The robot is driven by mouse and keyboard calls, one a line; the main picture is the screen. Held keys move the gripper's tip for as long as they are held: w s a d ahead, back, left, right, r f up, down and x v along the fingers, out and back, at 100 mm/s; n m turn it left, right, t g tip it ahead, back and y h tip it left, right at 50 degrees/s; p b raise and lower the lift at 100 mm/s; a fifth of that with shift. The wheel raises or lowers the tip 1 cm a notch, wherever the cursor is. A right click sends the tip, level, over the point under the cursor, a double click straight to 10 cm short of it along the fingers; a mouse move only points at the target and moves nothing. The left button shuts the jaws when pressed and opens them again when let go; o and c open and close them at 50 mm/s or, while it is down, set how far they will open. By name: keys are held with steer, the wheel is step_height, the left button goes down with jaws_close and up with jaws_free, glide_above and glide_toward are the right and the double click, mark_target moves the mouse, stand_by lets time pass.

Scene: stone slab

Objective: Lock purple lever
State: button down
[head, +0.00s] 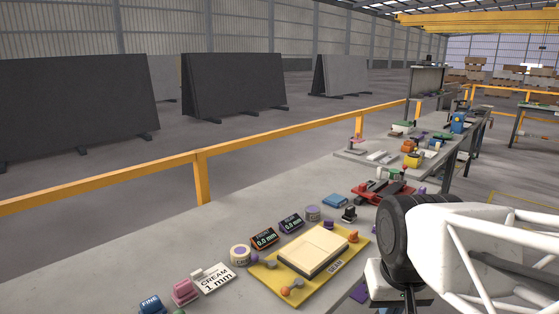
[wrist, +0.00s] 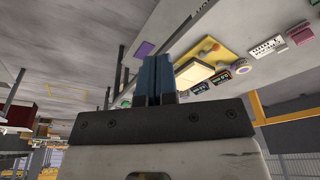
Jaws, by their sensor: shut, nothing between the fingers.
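My gripper (wrist: 154,60) shows in the wrist view as two blue fingers pressed together with nothing between them. In the head view my arm covers the right side and I cannot make out the fingers. A yellow board (head: 277,277) with a pale slab (head: 312,250) on it lies on the bench. Small levers with orange and greyish knobs sit at its edges, one being an orange-knobbed lever (head: 292,289). I cannot pick out a purple lever for certain. A flat purple piece (head: 359,293) lies right of the board; it also shows in the wrist view (wrist: 145,49). My fingers are apart from the board.
Small labelled blocks, a tape roll (head: 240,255) and a card reading CREAM 1 mm (head: 215,278) line the board's left side. A red tool (head: 383,193) lies behind it. A yellow rail (head: 200,175) runs beyond the bench (head: 120,265). The bench's left part is largely clear.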

steer(key=s, duration=0.1)
steer(key=s+f, duration=0.1)
steer(key=s, duration=0.1)
steer(key=shift+s+d+f, duration=0.25)
steer(key=shift+d+f, duration=0.05)
